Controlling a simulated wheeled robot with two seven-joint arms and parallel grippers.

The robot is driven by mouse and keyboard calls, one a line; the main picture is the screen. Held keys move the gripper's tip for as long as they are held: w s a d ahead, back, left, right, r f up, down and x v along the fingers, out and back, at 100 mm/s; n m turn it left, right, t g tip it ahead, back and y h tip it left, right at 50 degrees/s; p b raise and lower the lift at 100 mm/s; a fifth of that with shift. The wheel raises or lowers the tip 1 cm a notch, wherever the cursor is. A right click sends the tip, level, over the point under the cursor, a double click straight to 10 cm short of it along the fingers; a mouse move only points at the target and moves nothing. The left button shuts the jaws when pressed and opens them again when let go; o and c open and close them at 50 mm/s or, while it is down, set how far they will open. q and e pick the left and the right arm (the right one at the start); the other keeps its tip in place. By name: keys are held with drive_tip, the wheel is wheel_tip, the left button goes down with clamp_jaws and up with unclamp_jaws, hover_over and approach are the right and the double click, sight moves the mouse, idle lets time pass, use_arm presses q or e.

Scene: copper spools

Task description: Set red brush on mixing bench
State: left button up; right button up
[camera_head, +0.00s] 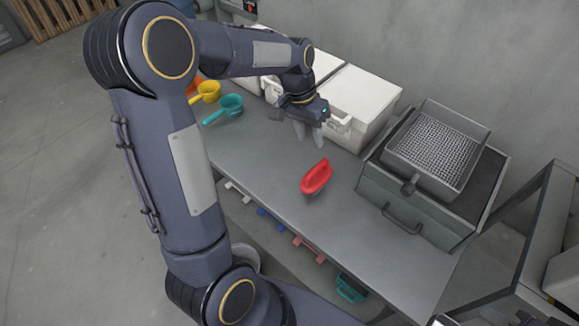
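The red brush (316,176) lies on the grey mixing bench (268,168), near the middle of its top. Its red handle faces up; its underside is mostly hidden. My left gripper (308,135) is above the bench, behind the brush in the picture and apart from it. Its two pale fingers point down with a gap between them, and nothing shows in the gap.
White lidded bins (358,100) stand at the back of the bench. A metal sieve (437,150) sits on a grey drawer box (420,205) to the right. Yellow (207,92) and teal (228,106) scoops lie at the left. Bench top around the brush is clear.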

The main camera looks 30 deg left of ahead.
use_arm(q)
drive_tip(key=s+d+r+n+t, duration=0.1)
drive_tip(key=s+r, duration=0.3)
drive_tip(key=s, duration=0.2)
drive_tip(key=s+d+r+t, duration=0.1)
drive_tip(key=s+r+t, duration=0.15)
drive_tip(key=s, duration=0.35)
drive_tip(key=s+d+n+t+h, duration=0.1)
drive_tip(key=s+d, duration=0.2)
drive_tip(key=s, duration=0.7)
drive_tip(key=shift+f+n+t, duration=0.3)
drive_tip(key=shift+t, duration=0.05)
drive_tip(key=shift+s, duration=0.15)
